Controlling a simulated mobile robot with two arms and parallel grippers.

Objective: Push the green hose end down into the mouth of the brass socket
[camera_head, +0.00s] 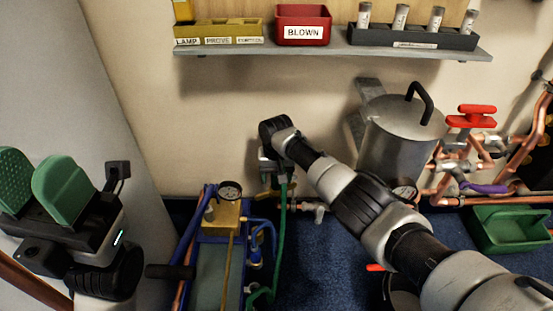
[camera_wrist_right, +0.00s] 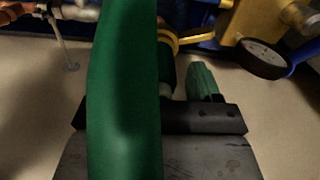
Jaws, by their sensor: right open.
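The green hose (camera_head: 283,208) rises from the floor beside the blue pump to the right gripper's place near the wall. A broad green band (camera_wrist_right: 125,100), which looks like the hose close to the lens, crosses the right wrist view and hides much of that gripper. My right gripper (camera_head: 271,172) is open; one green finger (camera_wrist_right: 203,80) shows right of the band. A dark green piece with a yellow ring (camera_wrist_right: 172,42) shows between them; I cannot tell whether it is the hose end in the brass socket. My left gripper (camera_head: 38,180) is open and empty, far left.
The blue pump with a brass block (camera_head: 224,217) and gauge (camera_head: 230,190) stands left of the hose. A steel tank (camera_head: 397,137), copper pipes with a red valve handle (camera_head: 471,115) and a green tray (camera_head: 505,232) are right. A shelf (camera_head: 320,50) spans the wall above.

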